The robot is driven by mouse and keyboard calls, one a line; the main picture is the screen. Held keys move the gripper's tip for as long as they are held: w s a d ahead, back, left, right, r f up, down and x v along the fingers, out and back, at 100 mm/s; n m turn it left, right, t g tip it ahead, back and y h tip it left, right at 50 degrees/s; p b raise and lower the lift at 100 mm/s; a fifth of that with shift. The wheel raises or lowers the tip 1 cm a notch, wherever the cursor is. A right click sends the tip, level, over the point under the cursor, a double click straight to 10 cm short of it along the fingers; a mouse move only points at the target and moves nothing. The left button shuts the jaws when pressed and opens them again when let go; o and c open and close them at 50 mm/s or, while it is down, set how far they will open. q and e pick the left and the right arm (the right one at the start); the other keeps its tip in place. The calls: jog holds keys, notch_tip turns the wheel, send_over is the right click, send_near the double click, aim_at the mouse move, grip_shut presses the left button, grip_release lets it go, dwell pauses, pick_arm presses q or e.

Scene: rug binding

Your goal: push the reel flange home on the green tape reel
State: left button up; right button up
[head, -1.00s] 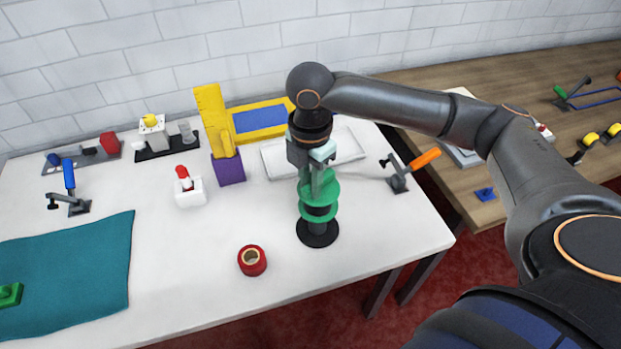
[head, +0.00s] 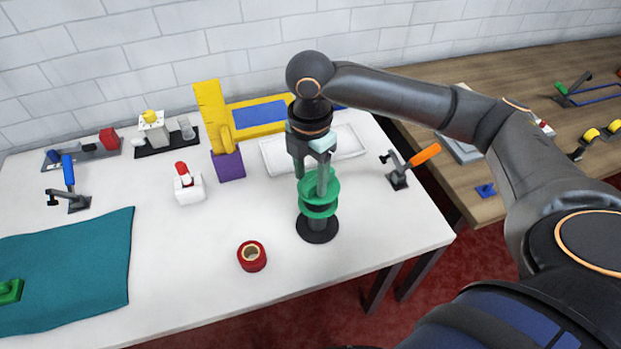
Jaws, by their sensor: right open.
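The green tape reel (head: 319,211) sits on a black stand (head: 317,231) near the right end of the white table. It has a dark band around its middle. The reel flange (head: 330,187) appears to be the green disc at its top, with a dark gap below it. I cannot tell how far the flange is seated. My right gripper (head: 316,181) points down over the reel, open, its fingers overlapping the flange in the picture. Whether they touch it is unclear. The fingers hide the flange's middle. My left gripper is not in view.
A red tape roll (head: 252,257) lies in front, left of the stand. An orange-handled clamp (head: 398,176) stands to the right, a white tray (head: 351,143) behind.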

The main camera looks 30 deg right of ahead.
aim_at(311, 185)
notch_tip(311, 185, up, 11)
dwell(0.3)
jog(key=shift+s, duration=0.1)
dwell(0.4)
